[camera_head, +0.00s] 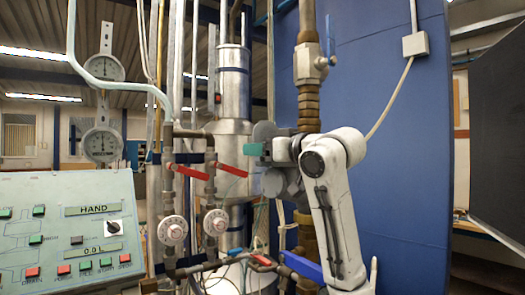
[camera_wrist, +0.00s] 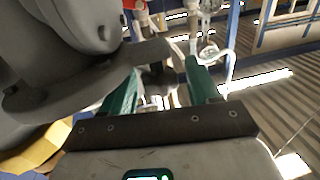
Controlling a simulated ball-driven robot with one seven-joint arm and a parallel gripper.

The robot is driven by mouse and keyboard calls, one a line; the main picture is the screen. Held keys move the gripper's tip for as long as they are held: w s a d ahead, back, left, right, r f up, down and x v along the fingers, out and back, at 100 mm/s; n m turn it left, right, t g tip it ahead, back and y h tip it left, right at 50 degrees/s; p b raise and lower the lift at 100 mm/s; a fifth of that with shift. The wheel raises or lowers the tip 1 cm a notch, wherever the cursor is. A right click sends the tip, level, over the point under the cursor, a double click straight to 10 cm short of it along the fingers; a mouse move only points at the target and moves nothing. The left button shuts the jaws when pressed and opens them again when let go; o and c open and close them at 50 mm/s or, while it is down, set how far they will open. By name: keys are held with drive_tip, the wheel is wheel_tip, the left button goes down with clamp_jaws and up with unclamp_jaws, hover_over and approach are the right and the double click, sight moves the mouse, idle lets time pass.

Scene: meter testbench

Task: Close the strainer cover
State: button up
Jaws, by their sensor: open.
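A dark grey round housing, which looks like the strainer with its cover, stands on the pipework in the head view (camera_head: 265,131); its lower part shows below my gripper. I cannot tell from this view how far the cover stands open. My gripper (camera_head: 253,149) reaches in from the right in front of it, with its teal fingers pointing left. In the wrist view, the large grey body (camera_wrist: 60,30) fills the upper left. A dark grey arm or lug sticks out from it between or just beyond the fingertips of my open gripper (camera_wrist: 163,85). Contact cannot be told.
Red-handled valves (camera_head: 233,170) and round white dials (camera_head: 172,230) sit on pipes left of my gripper. A control panel (camera_head: 70,235) stands at the lower left. A brass pipe (camera_head: 308,100) runs vertically before a blue panel (camera_head: 380,100). A blue lever (camera_head: 303,266) is below my arm.

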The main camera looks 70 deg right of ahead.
drive_tip(key=b+v, duration=0.2)
drive_tip(key=v, duration=0.8)
drive_tip(key=shift+s+a, duration=0.2)
drive_tip(key=shift+s, duration=0.15)
